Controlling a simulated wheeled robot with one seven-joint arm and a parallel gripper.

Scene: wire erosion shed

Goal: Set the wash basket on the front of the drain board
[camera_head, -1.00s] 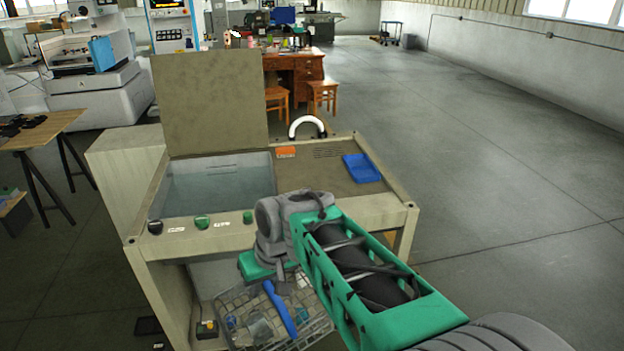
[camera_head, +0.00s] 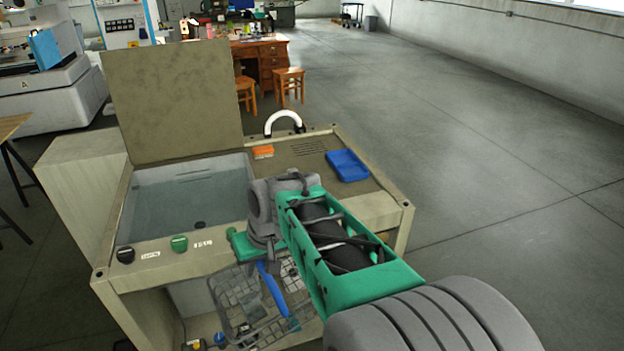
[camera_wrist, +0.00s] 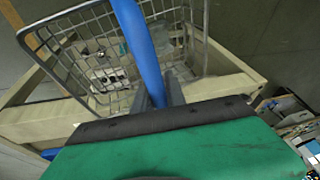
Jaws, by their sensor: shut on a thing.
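The wash basket (camera_head: 234,293) is a grey wire basket with a blue handle (camera_head: 272,290). It hangs tilted in front of the wash station, below the level of its top. My gripper (camera_head: 264,264) is shut on the blue handle. In the wrist view, the fingers (camera_wrist: 157,92) close on the handle, with the basket's wire mesh (camera_wrist: 75,60) behind. My arm hides part of the basket in the head view. The drain board (camera_head: 315,164) is the flat top right of the sink; my arm partly covers its front.
A blue tray (camera_head: 347,166) and an orange box (camera_head: 263,152) lie on the drain board. The sink (camera_head: 180,205) holds water under a raised lid (camera_head: 172,100). A white curved pipe (camera_head: 284,118) stands behind. Knobs line the front rim. Floor at right is clear.

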